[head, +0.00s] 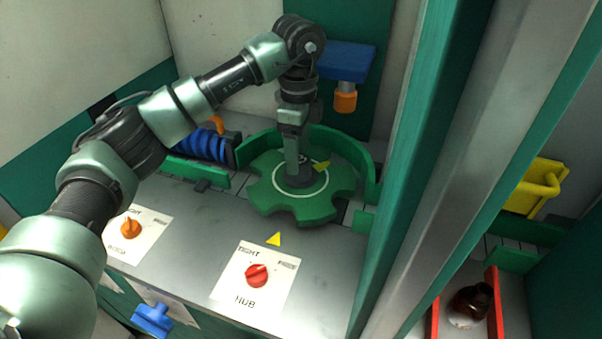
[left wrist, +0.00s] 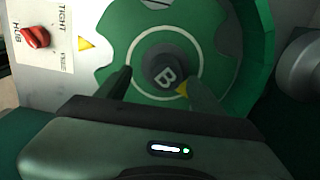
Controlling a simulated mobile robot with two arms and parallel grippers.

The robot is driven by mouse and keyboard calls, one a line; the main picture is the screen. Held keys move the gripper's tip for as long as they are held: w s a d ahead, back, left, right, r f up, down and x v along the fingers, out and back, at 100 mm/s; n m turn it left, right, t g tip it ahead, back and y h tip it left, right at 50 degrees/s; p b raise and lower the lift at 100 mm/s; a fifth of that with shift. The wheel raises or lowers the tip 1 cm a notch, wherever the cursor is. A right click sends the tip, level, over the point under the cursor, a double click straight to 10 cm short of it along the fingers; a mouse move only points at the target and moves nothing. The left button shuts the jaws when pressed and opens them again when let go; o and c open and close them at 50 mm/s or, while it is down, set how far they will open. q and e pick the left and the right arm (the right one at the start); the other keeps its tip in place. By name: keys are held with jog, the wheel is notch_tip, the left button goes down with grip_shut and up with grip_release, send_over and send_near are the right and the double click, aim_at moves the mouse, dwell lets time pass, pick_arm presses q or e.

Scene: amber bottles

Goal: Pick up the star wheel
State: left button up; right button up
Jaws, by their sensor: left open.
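The green star wheel (head: 265,195) lies flat on the grey machine deck, with a white ring on its face and a dark hub (head: 301,180) in the middle. It also shows in the left wrist view (left wrist: 122,55), where the hub is marked "B" (left wrist: 167,75). My left gripper (head: 292,167) points down over the hub. In the left wrist view my left gripper (left wrist: 158,85) is open, one finger on each side of the hub; I cannot tell whether they touch it. A small yellow pointer (head: 321,166) shows beside the hub. My right gripper is not in view.
A curved green guide (head: 352,155) stands around the wheel's far and right sides. A red HUB knob (head: 257,275) and an orange knob (head: 131,228) are on the deck front. A blue screw (head: 203,145) lies left. A green post (head: 425,130) stands right.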

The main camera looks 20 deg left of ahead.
aim_at(301, 158)
pick_arm(q)
jog(key=f+p, duration=0.1)
jog(key=f, duration=0.1)
jog(key=w+f, duration=0.1)
jog(key=f, duration=0.1)
jog(key=shift+d+p, duration=0.15)
jog(key=shift+p, duration=0.2)
jog(key=shift+f, duration=0.3)
jog(key=shift+s, duration=0.1)
jog(key=shift+c, duration=0.6)
grip_shut()
jog(key=shift+r, duration=0.1)
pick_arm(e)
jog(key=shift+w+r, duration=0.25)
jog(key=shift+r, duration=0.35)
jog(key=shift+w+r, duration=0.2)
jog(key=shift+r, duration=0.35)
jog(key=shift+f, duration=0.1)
